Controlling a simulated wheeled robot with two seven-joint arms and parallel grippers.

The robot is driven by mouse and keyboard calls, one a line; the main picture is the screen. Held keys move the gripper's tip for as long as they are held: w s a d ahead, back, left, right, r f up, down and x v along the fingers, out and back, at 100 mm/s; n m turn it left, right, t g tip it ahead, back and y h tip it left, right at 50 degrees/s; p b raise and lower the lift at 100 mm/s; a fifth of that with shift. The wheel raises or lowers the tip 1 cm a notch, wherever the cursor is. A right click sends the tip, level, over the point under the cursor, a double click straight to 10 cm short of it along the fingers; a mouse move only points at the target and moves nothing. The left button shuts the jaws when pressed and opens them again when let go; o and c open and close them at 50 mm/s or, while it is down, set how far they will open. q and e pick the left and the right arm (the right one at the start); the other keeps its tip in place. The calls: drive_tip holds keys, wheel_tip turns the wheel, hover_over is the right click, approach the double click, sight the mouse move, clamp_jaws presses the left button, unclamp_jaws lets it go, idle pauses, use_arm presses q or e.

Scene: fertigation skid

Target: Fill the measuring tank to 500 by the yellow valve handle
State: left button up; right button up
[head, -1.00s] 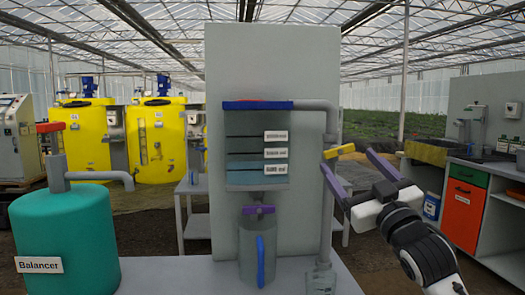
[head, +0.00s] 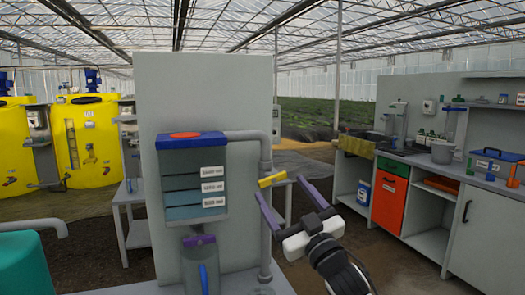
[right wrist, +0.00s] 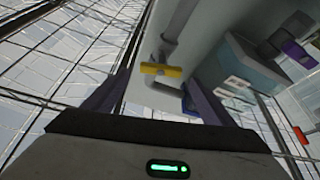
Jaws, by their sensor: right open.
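The yellow valve handle (head: 272,180) sits on the grey vertical pipe right of the measuring tank (head: 180,182). The tank has a blue lid with a red disc, dark level lines and white labels too small to read surely. Its lower part looks blue; the exact level is unclear. My right gripper (head: 282,190) is open, its purple fingers pointing at the handle. In the right wrist view the handle (right wrist: 161,70) shows beyond and between the fingers, and the gripper (right wrist: 158,95) is not closed on it. My left gripper is not in view.
A purple handle (head: 199,240) is under the tank, above a grey jug with a blue handle (head: 204,278). A grey panel (head: 240,100) stands behind. A teal tank (head: 25,262) is at left. A workbench with an orange door (head: 389,203) stands at right.

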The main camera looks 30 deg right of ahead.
sight(269, 174)
drive_tip(key=p+x, duration=0.1)
drive_tip(key=x, duration=0.9)
drive_tip(key=shift+w+f, duration=0.1)
drive_tip(key=shift+w, duration=0.05)
drive_tip(key=shift+c, duration=0.3)
